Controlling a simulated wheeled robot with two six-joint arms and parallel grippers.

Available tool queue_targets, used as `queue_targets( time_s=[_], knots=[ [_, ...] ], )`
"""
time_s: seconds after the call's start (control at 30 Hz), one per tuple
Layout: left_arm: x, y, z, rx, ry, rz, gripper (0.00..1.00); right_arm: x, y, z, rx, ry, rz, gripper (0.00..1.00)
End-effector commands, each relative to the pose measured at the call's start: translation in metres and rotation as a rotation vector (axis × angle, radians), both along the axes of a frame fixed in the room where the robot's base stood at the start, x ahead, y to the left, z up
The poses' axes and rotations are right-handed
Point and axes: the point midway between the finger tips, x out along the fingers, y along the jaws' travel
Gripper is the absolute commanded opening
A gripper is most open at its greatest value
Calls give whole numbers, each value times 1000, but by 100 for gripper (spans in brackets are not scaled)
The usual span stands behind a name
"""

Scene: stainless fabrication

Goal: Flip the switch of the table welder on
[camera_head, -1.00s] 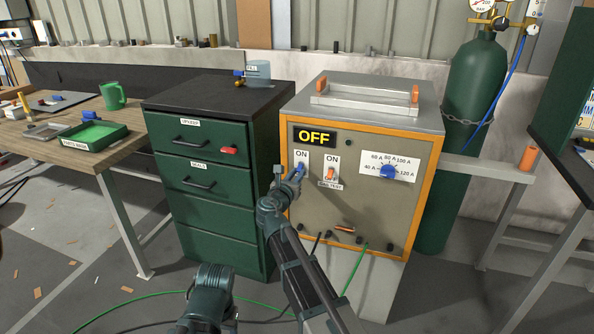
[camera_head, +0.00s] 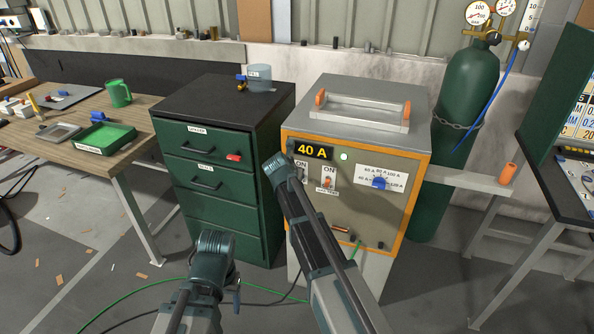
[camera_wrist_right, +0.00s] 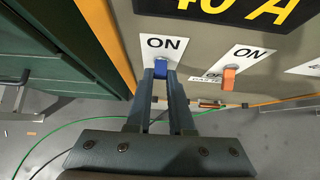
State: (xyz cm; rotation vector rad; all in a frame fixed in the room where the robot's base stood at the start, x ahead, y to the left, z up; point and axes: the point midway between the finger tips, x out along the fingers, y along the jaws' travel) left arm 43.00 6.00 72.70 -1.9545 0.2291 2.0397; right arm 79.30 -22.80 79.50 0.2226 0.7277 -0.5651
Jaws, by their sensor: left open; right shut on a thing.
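The table welder (camera_head: 385,222) is a grey box with an orange frame. Its display (camera_head: 311,151) reads 40 A, and a green lamp beside it is lit. In the right wrist view, the blue switch lever (camera_wrist_right: 160,70) is up by its ON label, with my right gripper (camera_wrist_right: 161,76) shut on it. In the head view my right arm hides the lever and those fingers. An orange gas-test switch (camera_head: 327,183) sits to its right; it also shows in the wrist view (camera_wrist_right: 229,79). My left gripper (camera_head: 238,288) is low in front of the drawer cabinet, open and holding nothing visible.
The green drawer cabinet (camera_head: 210,180) stands close left of the welder. A blue dial (camera_head: 379,183) is on the welder's right side. A green gas cylinder (camera_head: 466,90) stands behind right. Cables lie on the floor below. A wooden bench (camera_head: 130,150) is at left.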

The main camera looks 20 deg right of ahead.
Motion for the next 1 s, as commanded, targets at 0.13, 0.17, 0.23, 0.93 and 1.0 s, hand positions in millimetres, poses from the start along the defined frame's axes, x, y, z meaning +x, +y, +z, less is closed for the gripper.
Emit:
queue_targets(
  time_s=[0.13, 0.17, 0.23, 0.93, 1.0],
  knots=[
    [0, 0, 7, 0, 0, 0, 67, 2, 0, 3, 14, 20, 1, 0],
    [0, 0, 7, 0, 0, 0, 67, 2, 0, 3, 16, 22, 1, 0],
    [0, 0, 7, 0, 0, 0, 67, 2, 0, 2, 18, 25, 1, 0],
    [0, 0, 7, 0, 0, 0, 67, 1, -1, 2, 18, 27, 0, 50],
    [0, 0, 7, 0, 0, 0, 67, 1, -1, 2, 18, 27, 0, 50]
  ],
)
